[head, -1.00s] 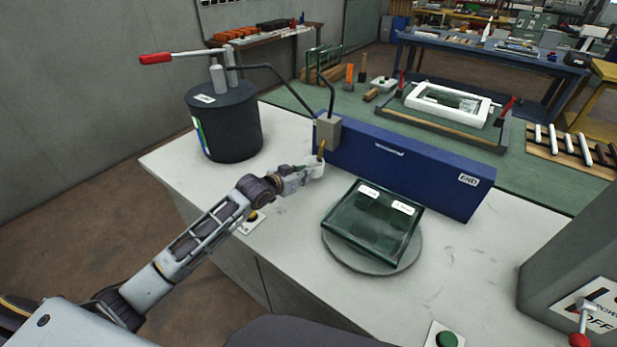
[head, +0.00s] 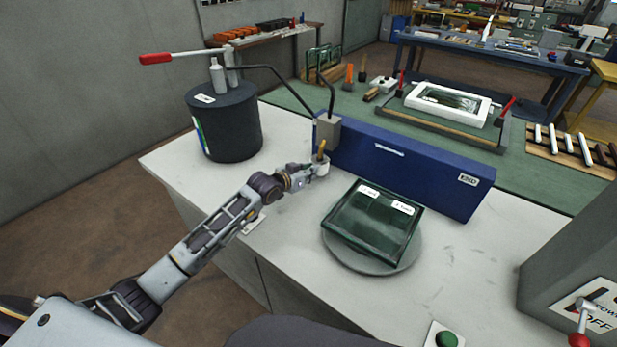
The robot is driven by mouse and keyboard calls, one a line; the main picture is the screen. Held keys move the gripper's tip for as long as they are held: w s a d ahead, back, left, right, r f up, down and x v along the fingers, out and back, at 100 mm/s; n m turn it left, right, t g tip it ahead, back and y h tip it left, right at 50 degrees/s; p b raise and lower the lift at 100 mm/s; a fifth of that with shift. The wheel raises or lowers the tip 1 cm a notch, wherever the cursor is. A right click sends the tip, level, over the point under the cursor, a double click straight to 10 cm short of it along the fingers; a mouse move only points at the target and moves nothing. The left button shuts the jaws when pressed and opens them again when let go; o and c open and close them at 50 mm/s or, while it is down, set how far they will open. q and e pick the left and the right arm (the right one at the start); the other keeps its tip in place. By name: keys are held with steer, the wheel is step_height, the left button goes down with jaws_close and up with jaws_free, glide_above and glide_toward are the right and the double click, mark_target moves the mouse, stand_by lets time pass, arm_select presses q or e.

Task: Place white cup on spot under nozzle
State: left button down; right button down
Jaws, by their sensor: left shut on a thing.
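The small white cup (head: 322,168) is by the left end of the blue panel in the head view, just below the nozzle. The nozzle (head: 321,150) is a brass-coloured tip under a grey block (head: 328,129). My left gripper (head: 308,174) is shut on the cup from its left side. I cannot tell whether the cup's base touches the table, and the spot under it is hidden. My right gripper is not in view.
A dark drum (head: 226,130) with a red-handled lever (head: 156,59) stands at the left. A green glassy case (head: 372,222) sits on a round grey turntable (head: 376,266) to the right. The blue panel (head: 420,172) stands behind.

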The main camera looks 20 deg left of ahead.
arm_select(q)
steer(key=shift+f, duration=1)
steer(key=shift+f, duration=0.15)
steer(key=c, duration=1.4)
jaws_free()
steer(key=shift+s, duration=0.1)
steer(key=shift+v, duration=6)
